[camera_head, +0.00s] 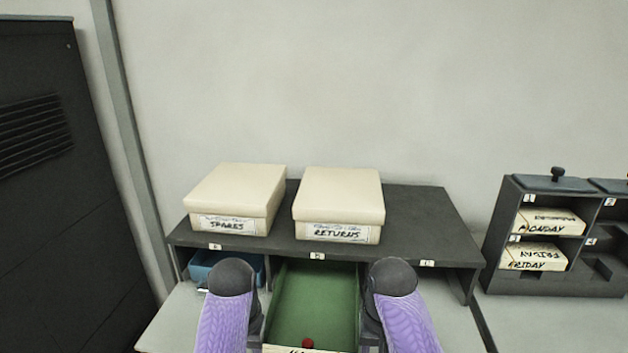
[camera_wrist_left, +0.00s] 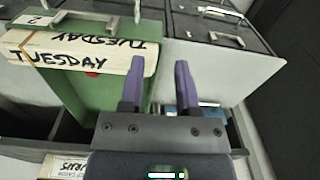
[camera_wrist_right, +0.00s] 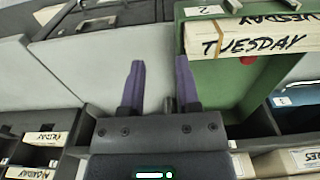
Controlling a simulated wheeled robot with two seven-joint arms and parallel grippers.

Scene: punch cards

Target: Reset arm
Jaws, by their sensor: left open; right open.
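My left gripper (camera_wrist_left: 160,66) is open in the left wrist view, with nothing between its purple fingers. One finger overlaps the edge of a green drawer (camera_wrist_left: 112,92); I cannot tell whether they touch. My right gripper (camera_wrist_right: 160,66) is open and empty in the right wrist view, beside the same drawer (camera_wrist_right: 215,82). In the head view my two purple arms stand on either side of the pulled-out green drawer (camera_head: 313,300), and their fingers are hidden. A cream card block marked TUESDAY (camera_wrist_left: 75,57) lies at the drawer's numbered end, beside a red knob-like thing (camera_head: 307,343).
The SPARES box (camera_head: 238,195) and RETURNS box (camera_head: 338,200) stand on the dark shelf (camera_head: 410,215). A blue drawer or tray (camera_head: 205,270) sits under its left side. A dark rack (camera_head: 505,225) at right holds MONDAY (camera_head: 550,220) and FRIDAY (camera_head: 535,256) blocks.

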